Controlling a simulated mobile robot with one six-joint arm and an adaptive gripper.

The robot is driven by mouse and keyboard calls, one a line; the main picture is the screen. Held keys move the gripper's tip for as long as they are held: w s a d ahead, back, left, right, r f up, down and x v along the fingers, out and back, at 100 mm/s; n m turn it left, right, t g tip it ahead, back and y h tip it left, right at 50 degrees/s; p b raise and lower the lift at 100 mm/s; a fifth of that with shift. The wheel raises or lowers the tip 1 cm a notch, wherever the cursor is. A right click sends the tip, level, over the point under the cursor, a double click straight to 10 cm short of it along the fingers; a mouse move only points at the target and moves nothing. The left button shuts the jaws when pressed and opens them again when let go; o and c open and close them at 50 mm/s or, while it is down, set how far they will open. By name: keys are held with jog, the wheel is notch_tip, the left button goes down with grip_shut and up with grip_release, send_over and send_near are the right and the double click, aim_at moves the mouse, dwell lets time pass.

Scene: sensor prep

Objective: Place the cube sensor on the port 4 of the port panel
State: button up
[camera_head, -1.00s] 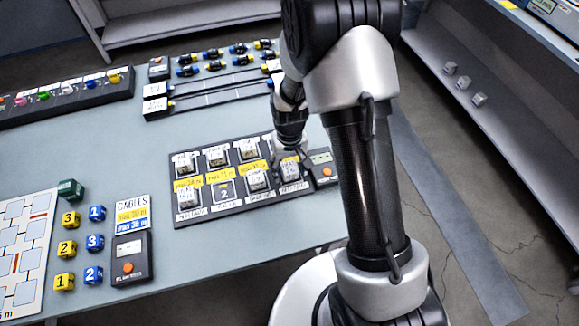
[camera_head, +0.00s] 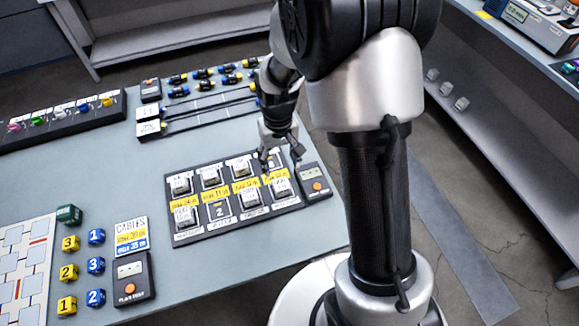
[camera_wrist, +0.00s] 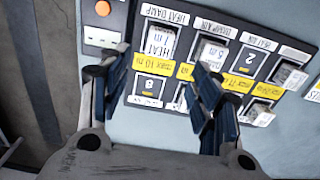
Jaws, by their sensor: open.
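The port panel (camera_head: 236,228) is a dark board with two rows of ports and yellow and white labels. A pale cube sensor (camera_head: 281,188) sits in the near row's rightmost port; in the wrist view this cube (camera_wrist: 160,40) sits under a label reading HEAT DAMP. Its port number is covered, so I cannot confirm it is port 4. My gripper (camera_head: 281,163) is open and empty above the panel's right end. In the wrist view its spread fingertips (camera_wrist: 161,60) are either side of the line to that cube, apart from it.
Port 2 (camera_wrist: 249,60) is empty, and so is a far-row port (camera_wrist: 148,88) seen in the wrist view. Other ports hold cubes. A meter with an orange button (camera_head: 316,183) stands right of the panel. Numbered blocks (camera_head: 96,265) lie left. Table behind the panel is partly clear.

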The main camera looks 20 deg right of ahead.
jog(key=s+r+t, duration=0.1)
jog(key=s+r, duration=0.3)
jog(key=r, duration=0.7)
jog(key=s+r+t, duration=0.1)
jog(key=s+r, duration=0.4)
jog(key=s, duration=0.3)
jog(key=s+r+t, duration=0.2)
jog(key=s+r, duration=0.4)
jog(key=s, duration=0.3)
jog(key=shift+s+t, duration=0.2)
jog(key=shift+t, duration=0.1)
jog(key=shift+r, duration=0.1)
